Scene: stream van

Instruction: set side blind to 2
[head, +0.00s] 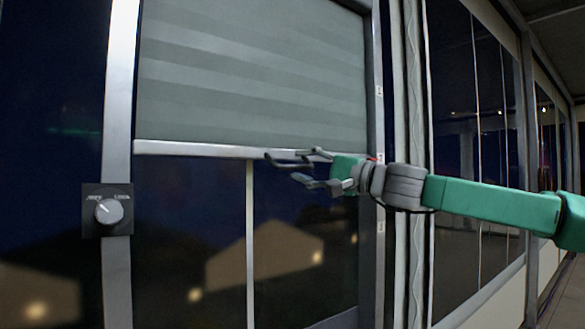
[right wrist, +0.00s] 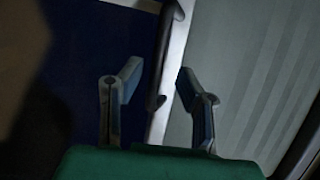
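The side blind (head: 250,70) is a grey striped sheet with a pale bottom rail (head: 200,149). It covers the upper part of the window. Printed marks run down the right window post, with 1 (head: 379,91) above the rail and 3 (head: 380,227) below it. The rail's right end is partly behind my right gripper (head: 298,167), at about the height of the middle mark, whose figure is hard to read. My right gripper is open at the rail. In the right wrist view, the rail (right wrist: 172,70) runs between the spread fingers (right wrist: 154,84); contact is unclear. My left gripper is out of view.
A thin upright bar (head: 250,240) stands below the blind. Dark windows (head: 470,100) extend to the right.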

